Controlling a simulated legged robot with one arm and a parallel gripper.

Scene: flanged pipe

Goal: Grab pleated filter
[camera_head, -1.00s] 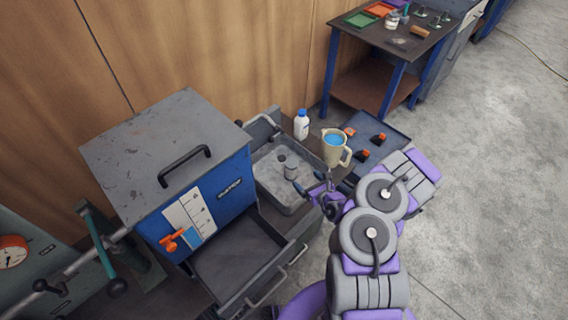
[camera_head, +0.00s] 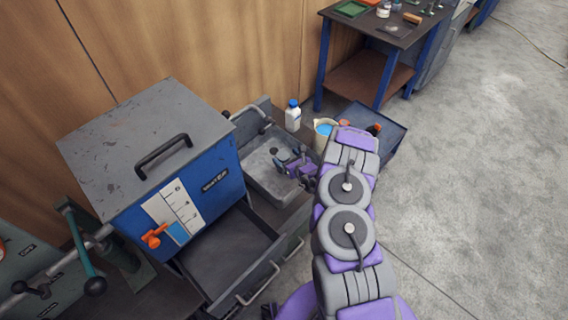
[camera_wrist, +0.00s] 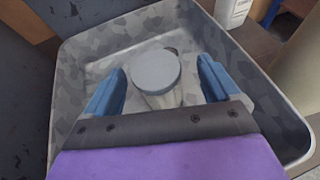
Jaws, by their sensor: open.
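The pleated filter (camera_wrist: 156,72) shows in the wrist view as a pale upright cylinder with a flat grey round top, standing in a grey metal tray (camera_wrist: 72,85). My gripper (camera_wrist: 163,82) is open, with one blue finger on each side of the filter; I cannot tell whether either finger touches it. In the head view my gripper (camera_head: 285,160) is over the tray (camera_head: 262,173), and it hides most of the filter there. A small dark round thing sits behind the filter's top in the wrist view, mostly hidden.
A white bottle with a blue cap (camera_head: 293,117) and a beige jug with blue contents (camera_head: 324,130) stand beyond the tray. A blue machine with a grey lid (camera_head: 145,140) is at the left, above an open drawer (camera_head: 230,255). A dark table (camera_head: 375,35) stands behind.

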